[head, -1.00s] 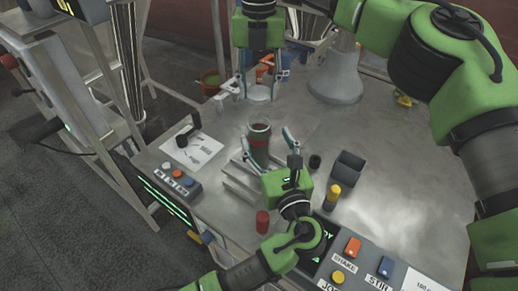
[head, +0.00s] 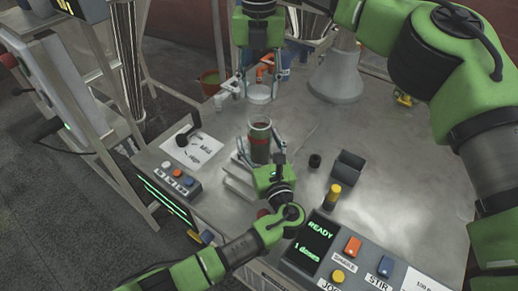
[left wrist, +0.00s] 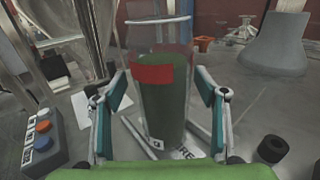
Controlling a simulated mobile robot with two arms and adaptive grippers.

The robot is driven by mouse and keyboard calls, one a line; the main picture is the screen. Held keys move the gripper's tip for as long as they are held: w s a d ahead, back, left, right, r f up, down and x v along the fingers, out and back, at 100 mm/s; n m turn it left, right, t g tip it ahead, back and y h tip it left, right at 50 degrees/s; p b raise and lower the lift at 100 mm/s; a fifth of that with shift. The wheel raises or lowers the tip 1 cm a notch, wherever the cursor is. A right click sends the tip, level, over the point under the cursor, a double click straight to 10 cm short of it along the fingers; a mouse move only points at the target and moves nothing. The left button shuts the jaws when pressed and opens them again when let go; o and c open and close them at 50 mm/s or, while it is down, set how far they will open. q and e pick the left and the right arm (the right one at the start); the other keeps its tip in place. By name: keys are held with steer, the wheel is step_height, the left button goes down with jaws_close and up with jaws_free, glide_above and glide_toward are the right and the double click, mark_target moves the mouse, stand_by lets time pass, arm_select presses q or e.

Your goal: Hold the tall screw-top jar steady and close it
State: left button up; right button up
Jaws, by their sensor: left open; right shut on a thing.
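The tall jar (head: 260,143) stands upright on the metal table, clear at the top with dark green contents and a red band. It also shows in the left wrist view (left wrist: 162,100). My left gripper (head: 263,152) is open, its fingers on either side of the jar; in the left wrist view (left wrist: 163,95) gaps show between fingers and jar. My right gripper (head: 261,88) points down from above, shut on a pale round lid (head: 260,95). The lid is apart from the jar and appears behind it in the head view.
A grey open bin (head: 347,167), a black cap (head: 314,160) and a yellow-topped vial (head: 333,196) stand right of the jar. A control panel with a READY screen (head: 315,238) is at the front. A grey cone (head: 337,80) stands behind.

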arm_select(q)
steer(key=shift+w, duration=0.15)
steer(key=c, duration=1.7)
arm_select(e)
glide_above(259, 118)
steer(key=shift+a+f, duration=0.1)
steer(key=shift+f, duration=2.35)
steer(key=shift+f, duration=0.9)
steer(key=shift+f, duration=0.5)
